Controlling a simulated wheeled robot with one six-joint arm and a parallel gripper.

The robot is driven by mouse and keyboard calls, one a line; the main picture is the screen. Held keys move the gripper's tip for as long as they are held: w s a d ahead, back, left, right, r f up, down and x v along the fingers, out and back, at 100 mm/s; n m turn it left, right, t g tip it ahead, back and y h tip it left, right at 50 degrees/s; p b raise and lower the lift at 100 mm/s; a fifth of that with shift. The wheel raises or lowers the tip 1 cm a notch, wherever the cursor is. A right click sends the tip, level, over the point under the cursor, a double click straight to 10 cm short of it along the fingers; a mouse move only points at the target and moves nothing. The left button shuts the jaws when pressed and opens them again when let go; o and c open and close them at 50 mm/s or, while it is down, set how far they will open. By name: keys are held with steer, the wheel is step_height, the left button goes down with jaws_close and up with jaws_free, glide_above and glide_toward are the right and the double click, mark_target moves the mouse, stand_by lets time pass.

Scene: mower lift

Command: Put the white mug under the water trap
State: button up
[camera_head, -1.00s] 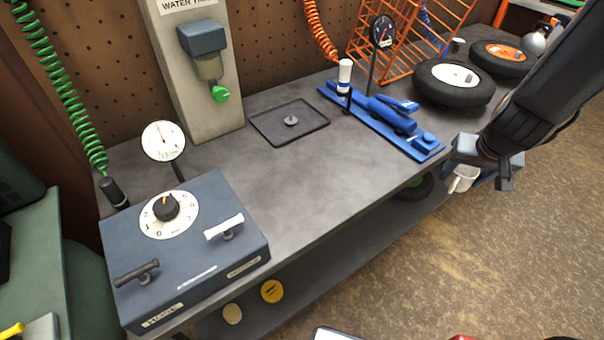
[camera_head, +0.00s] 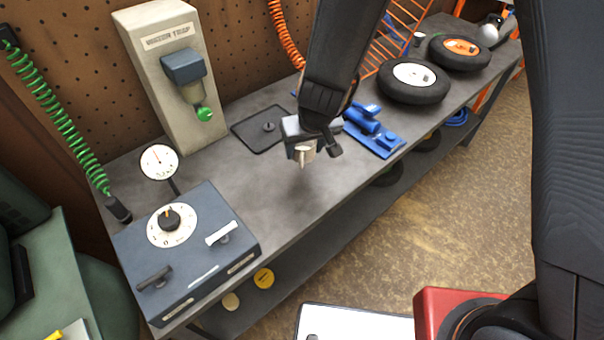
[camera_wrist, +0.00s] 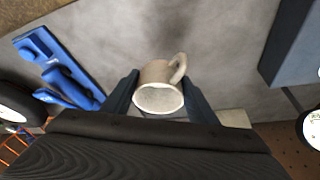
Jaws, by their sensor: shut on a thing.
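My gripper (camera_head: 303,152) is shut on the white mug (camera_wrist: 159,90). In the wrist view the mug sits between the two fingers, its opening facing the camera and its handle at the upper right. In the head view the mug (camera_head: 303,153) is small and mostly hidden by the gripper, held above the middle of the workbench. The water trap (camera_head: 184,68) is a blue-grey block with a clear bowl and a green knob (camera_head: 204,114), fixed to a pale labelled post. It is left of and behind my gripper.
A black square tray (camera_head: 246,137) with a small peg lies on the bench at the foot of the post. A blue jack (camera_head: 375,132) is right of the gripper, with wheels (camera_head: 413,82) beyond. A dark box with a dial (camera_head: 186,255) stands front left. Bench space between them is bare.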

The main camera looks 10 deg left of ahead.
steer(key=shift+s+a+f+b, duration=0.1)
steer(key=shift+a+f+b, duration=0.1)
steer(key=shift+f+b, duration=0.1)
step_height(320, 180, down, 9)
steer(key=b, duration=0.8)
steer(key=shift+f, duration=0.2)
steer(key=shift+d+b, duration=0.1)
steer(key=shift+b, duration=0.2)
steer(key=shift+f, duration=0.2)
steer(key=o, duration=1.1)
steer(key=shift+c, duration=0.2)
steer(key=shift+r, duration=0.1)
steer(key=p+v, duration=0.7)
steer(key=v, duration=0.5)
steer(key=shift+r+p, duration=0.15)
steer(key=shift+p, duration=0.2)
